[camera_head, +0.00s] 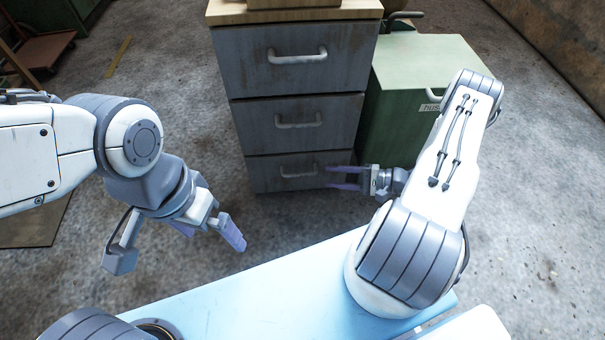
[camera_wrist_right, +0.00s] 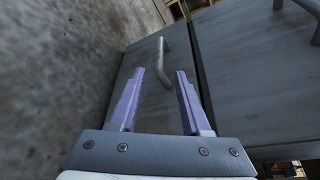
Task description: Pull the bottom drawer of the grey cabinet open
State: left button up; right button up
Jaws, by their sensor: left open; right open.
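The grey cabinet (camera_head: 222,65) has three stacked drawers, each with a curved bar handle, and all look shut. The bottom drawer (camera_head: 266,180) has its handle (camera_head: 299,173) near its middle. My right gripper (camera_head: 327,178) is open near the right part of the bottom drawer front. In the right wrist view its fingers (camera_wrist_right: 160,95) point toward a handle (camera_wrist_right: 162,62), which stands a little beyond the fingertips and between them, not gripped. My left gripper (camera_head: 222,236) is open and empty, low over the floor to the left of the cabinet.
A green cabinet (camera_head: 400,110) stands right of the grey one. A wooden top (camera_head: 225,12) covers the grey cabinet. The concrete floor (camera_head: 290,217) before the drawers is clear. A reddish cart (camera_head: 40,50) stands at the far left.

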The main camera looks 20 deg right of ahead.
aim_at(305, 174)
jog(key=b+x, duration=0.4)
jog(key=x, duration=0.5)
jog(key=shift+a+f+b, duration=0.15)
jog(key=shift+f+b, duration=0.1)
jog(key=shift+b, duration=0.1)
jog(key=shift+w+a, duration=0.3)
jog(key=shift+a, duration=0.05)
jog(key=shift+r, duration=0.1)
jog(key=shift+c, duration=0.4)
grip_shut()
